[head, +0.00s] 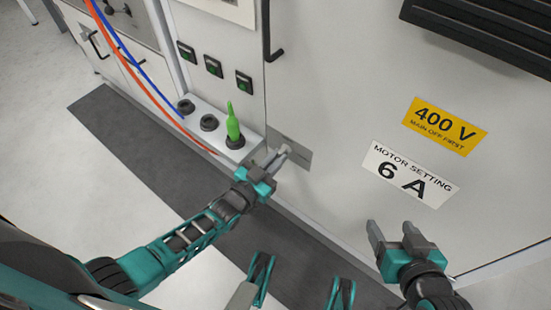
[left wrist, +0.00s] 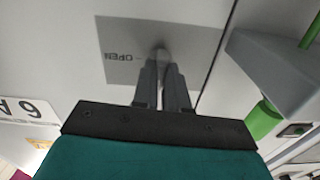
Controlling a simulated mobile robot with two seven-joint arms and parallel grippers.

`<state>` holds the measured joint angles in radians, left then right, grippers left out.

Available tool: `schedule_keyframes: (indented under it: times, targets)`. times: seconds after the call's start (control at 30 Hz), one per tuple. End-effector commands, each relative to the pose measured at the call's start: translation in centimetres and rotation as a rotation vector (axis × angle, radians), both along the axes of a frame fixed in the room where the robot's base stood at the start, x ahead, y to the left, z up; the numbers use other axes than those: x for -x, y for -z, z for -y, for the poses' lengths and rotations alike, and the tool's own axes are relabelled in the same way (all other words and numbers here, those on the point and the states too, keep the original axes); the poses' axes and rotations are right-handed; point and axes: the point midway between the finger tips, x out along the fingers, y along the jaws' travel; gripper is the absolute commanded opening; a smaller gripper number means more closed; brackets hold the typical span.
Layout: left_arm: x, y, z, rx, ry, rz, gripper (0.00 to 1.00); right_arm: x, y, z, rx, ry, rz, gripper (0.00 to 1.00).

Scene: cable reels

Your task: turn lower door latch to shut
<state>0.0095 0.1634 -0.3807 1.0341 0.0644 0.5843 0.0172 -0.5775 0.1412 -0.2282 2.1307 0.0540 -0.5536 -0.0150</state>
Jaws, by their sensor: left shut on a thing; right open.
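The lower door latch has a grey plate (head: 303,157) low on the large pale cabinet door, near its left edge. In the left wrist view the plate (left wrist: 118,40) carries the word OPEN, which appears upside down. My left gripper (head: 279,155) is at this plate. In the left wrist view its two fingers (left wrist: 162,75) are closed around the latch's small metal knob (left wrist: 160,53), which is mostly hidden between them. My right gripper (head: 391,228) is open and empty, in front of the lower part of the door, to the right.
A bright green plug-like piece (head: 233,128) stands in a socket on a ledge left of the door. Orange and blue cables (head: 140,70) hang at the upper left. A black handle (head: 268,40) is higher on the door. A dark mat (head: 130,135) lies along the floor.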

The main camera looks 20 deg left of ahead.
Motion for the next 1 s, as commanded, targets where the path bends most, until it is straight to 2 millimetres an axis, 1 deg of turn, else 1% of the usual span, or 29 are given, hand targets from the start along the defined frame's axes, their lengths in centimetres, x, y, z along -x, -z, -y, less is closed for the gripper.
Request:
schedule_keyframes:
  times: [0.3, 0.77, 0.8, 1.0]
  targets:
    - [-0.11, -0.04, -0.02, 0.085, -0.001, -0.031, 0.00, -0.01, 0.03, 0.02, 0.001, -0.001, 0.000, 0.68]
    - [-0.12, -0.05, 0.00, 0.097, -0.001, -0.035, 0.00, 0.00, 0.06, 0.01, 0.001, -0.001, -0.001, 0.68]
    - [-0.12, -0.05, 0.00, 0.097, -0.001, -0.034, 0.16, 0.00, 0.06, 0.00, 0.001, -0.001, -0.001, 0.68]
    - [-0.06, -0.03, 0.00, 0.095, -0.001, -0.034, 0.35, 0.02, 0.06, 0.00, 0.001, -0.001, -0.002, 0.68]
